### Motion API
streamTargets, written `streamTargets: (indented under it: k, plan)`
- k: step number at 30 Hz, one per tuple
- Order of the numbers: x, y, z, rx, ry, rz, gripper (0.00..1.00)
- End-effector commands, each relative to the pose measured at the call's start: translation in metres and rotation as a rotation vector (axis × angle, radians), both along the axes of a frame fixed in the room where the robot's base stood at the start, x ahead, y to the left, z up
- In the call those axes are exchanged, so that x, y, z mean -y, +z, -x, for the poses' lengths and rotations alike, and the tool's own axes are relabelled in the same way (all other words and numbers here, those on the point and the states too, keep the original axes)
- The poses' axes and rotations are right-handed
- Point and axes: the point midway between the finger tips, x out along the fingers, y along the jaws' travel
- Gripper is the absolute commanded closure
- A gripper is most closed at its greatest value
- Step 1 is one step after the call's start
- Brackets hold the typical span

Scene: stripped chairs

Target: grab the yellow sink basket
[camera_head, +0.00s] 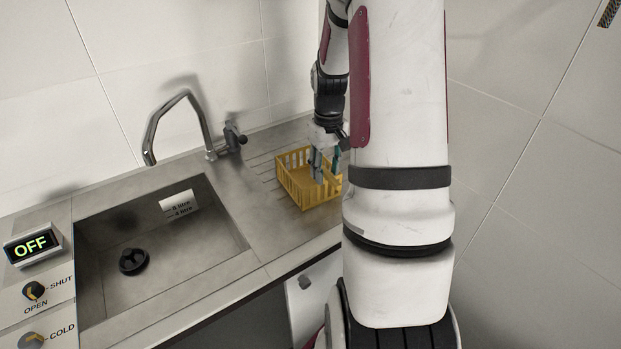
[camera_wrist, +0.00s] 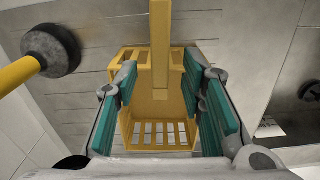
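The yellow sink basket (camera_head: 297,188) stands on the ribbed drainboard to the right of the sink, partly hidden by my arm and gripper. In the head view my gripper (camera_head: 324,168) points down over the basket, with its fingertips at or inside its opening. In the wrist view the slotted basket (camera_wrist: 155,110) lies between and beyond my fingers. My gripper (camera_wrist: 163,85) is open, its two teal pads well apart. A yellow bar runs between the pads without visible contact. I cannot tell how deep the fingertips reach.
The sink (camera_head: 165,245) with a black drain piece lies to the left, and a metal tap (camera_head: 180,115) rises behind it. A yellow stick with a dark round end (camera_wrist: 50,52) shows in the wrist view. Tiled walls stand close behind and right.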

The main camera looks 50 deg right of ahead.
Motion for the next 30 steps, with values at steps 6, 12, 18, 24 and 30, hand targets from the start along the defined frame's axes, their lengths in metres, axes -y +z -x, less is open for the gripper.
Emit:
streamTargets:
  k: [6,12,18,24,30]
  plan:
    - [0.0,-0.021,0.0,-0.001,0.0,0.0,0.63]
    - [0.0,-0.022,0.0,0.001,0.001,0.001,0.63]
    - [0.0,-0.022,0.0,0.0,0.0,0.001,1.0]
    - [0.0,-0.021,0.0,0.001,0.0,0.001,1.0]
    - [0.0,-0.021,0.0,0.001,0.0,0.001,1.0]
